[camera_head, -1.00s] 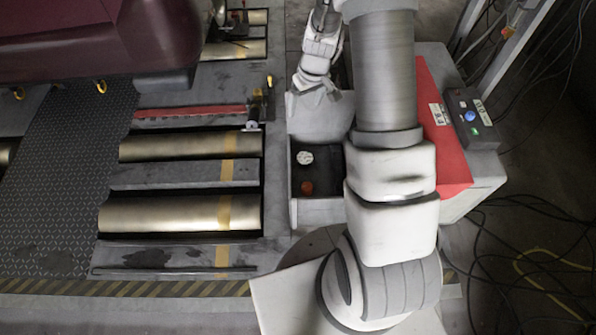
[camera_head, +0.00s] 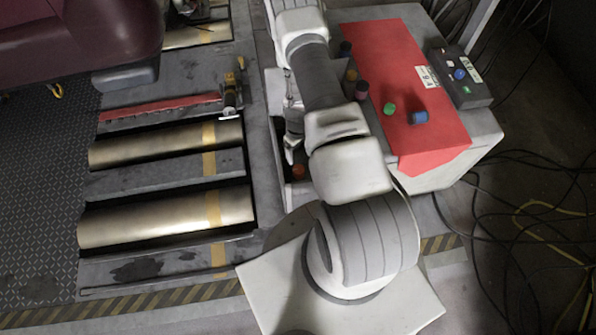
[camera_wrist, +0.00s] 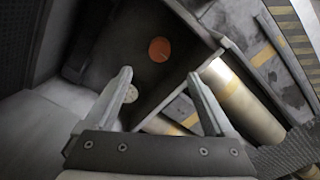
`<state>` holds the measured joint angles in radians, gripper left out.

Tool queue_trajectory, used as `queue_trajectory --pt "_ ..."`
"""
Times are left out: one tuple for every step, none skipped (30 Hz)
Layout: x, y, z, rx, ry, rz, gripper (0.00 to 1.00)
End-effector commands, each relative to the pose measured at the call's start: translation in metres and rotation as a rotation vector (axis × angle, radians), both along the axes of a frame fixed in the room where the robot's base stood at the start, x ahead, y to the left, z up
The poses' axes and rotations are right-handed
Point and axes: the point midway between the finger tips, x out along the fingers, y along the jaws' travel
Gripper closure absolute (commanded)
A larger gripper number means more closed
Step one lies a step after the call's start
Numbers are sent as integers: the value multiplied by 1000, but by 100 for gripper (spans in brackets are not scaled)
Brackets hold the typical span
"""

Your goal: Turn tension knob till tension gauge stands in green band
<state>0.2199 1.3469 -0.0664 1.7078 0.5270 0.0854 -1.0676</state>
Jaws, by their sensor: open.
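A round orange-red piece (camera_head: 299,171), which looks like the knob, sits in a dark open-topped recess beside the rollers. It also shows in the wrist view (camera_wrist: 160,49), beyond my fingertips. A small pale round disc (camera_wrist: 131,94), possibly the gauge, shows in the wrist view close to the left finger, partly hidden; its needle and any green band cannot be read. My gripper (camera_wrist: 160,75) is open and empty, its fingers apart over the recess and clear of the orange piece. In the head view my gripper (camera_head: 292,148) is partly hidden by my arm.
Brass rollers (camera_head: 165,215) lie left. Cables (camera_head: 530,210) cover the right floor.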

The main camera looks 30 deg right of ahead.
Motion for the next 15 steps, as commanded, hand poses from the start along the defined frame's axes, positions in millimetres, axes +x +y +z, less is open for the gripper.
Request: queue_trajectory --pt "-1 0 -14 1 3 1 11" --pt "-1 0 -20 1 3 1 11" --pt "-1 0 -30 1 2 -1 11" --pt "-1 0 -36 1 2 -1 11" --pt "-1 0 -43 1 3 0 11" --pt "-1 -1 -52 2 2 1 11" --pt "-1 -1 -59 1 3 0 11" --pt "-1 -1 -65 1 3 0 11" --pt "-1 -1 -74 1 3 1 11" --pt "-1 -1 -81 2 2 1 11" --pt "0 -1 -87 1 1 0 11" --pt "0 -1 -96 2 2 1 11" --pt "0 -2 -102 1 1 1 11" --pt "0 -2 -108 1 1 1 11" --pt "0 -2 -116 1 1 1 11"
